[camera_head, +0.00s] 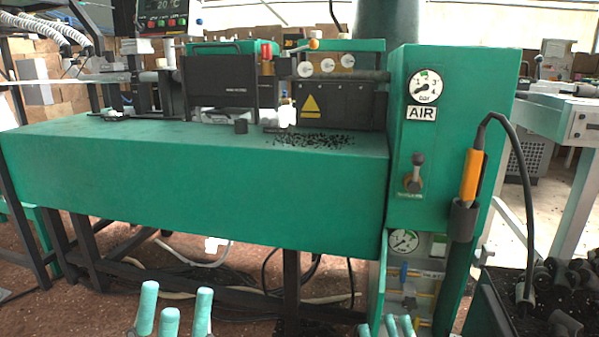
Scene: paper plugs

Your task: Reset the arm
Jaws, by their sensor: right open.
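My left gripper (176,308) shows at the bottom edge, left of centre, as several upright teal fingertips. They stand apart with nothing between them. My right gripper (388,326) shows at the bottom edge, right of centre, with only its teal fingertips in the picture. It is open and nothing shows between the tips. Both grippers are low in front of the green machine (200,173) and appear clear of its bench top. The rest of both hands and both arms is out of the picture.
An air panel (407,150) with a gauge and lever stands on the right. An orange-handled tool (472,174) sits in a holder, its black hose (521,190) curving down. A bin of dark plugs (548,300) is at lower right. Black crumbs (312,139) lie on the bench.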

